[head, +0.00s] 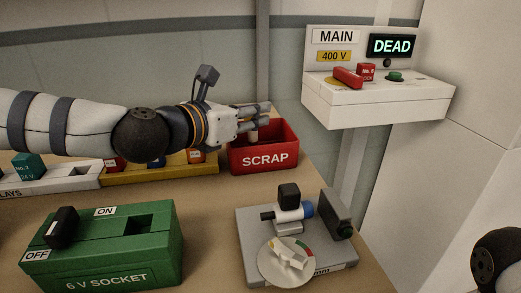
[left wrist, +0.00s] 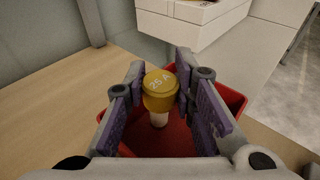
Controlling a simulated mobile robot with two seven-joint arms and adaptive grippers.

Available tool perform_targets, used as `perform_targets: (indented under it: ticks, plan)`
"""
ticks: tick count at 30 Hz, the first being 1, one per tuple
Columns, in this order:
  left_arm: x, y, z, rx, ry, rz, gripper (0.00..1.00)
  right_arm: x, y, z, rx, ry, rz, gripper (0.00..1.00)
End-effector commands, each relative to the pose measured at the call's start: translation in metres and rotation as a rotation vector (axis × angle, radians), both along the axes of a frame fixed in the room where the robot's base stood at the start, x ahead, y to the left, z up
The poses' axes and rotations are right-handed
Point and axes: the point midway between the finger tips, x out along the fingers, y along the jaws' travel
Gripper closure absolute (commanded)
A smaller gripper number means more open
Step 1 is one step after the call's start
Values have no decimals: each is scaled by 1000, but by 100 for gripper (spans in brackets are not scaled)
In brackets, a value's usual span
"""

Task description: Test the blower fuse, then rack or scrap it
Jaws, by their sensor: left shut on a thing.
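A fuse with a yellow cap marked "25 A" (left wrist: 160,84) and a pale lower body is held between the purple-padded fingers of my left gripper (left wrist: 160,95). In the head view my left gripper (head: 262,116) is over the red SCRAP bin (head: 264,158), with part of the fuse (head: 253,136) showing below the fingers. The bin also shows under the fuse in the left wrist view (left wrist: 238,102). Whether the fuse touches the bin floor I cannot tell. My right gripper is out of view.
A grey measuring stand with a dial (head: 290,262) stands front right. A green 6 V SOCKET box (head: 150,250) is front left. A yellow rack (head: 160,172) and white rack (head: 75,181) are behind it. The MAIN 400 V panel (head: 370,108) reads DEAD.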

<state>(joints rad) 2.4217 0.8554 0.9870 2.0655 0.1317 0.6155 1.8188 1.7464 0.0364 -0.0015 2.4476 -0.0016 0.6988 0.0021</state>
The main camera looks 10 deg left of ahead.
Motion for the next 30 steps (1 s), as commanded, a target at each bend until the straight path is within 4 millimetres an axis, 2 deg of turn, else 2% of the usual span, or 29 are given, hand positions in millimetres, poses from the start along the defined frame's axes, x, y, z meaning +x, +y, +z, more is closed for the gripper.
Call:
perform_targets:
  ticks: [4,5,7,18,20,27,30]
  plan:
    - [0,0,3,0,-3,0,100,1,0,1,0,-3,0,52]
    - [0,0,3,0,-3,0,69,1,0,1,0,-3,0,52]
    - [0,0,3,0,-3,0,54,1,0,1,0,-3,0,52]
    - [-6,3,4,-2,-1,1,53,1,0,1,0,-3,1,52]
    - [-15,8,6,-4,-1,1,53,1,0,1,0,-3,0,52]
    - [-73,36,20,-5,-5,3,53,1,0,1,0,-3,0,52]
    - [-91,44,24,-4,-5,1,53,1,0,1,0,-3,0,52]
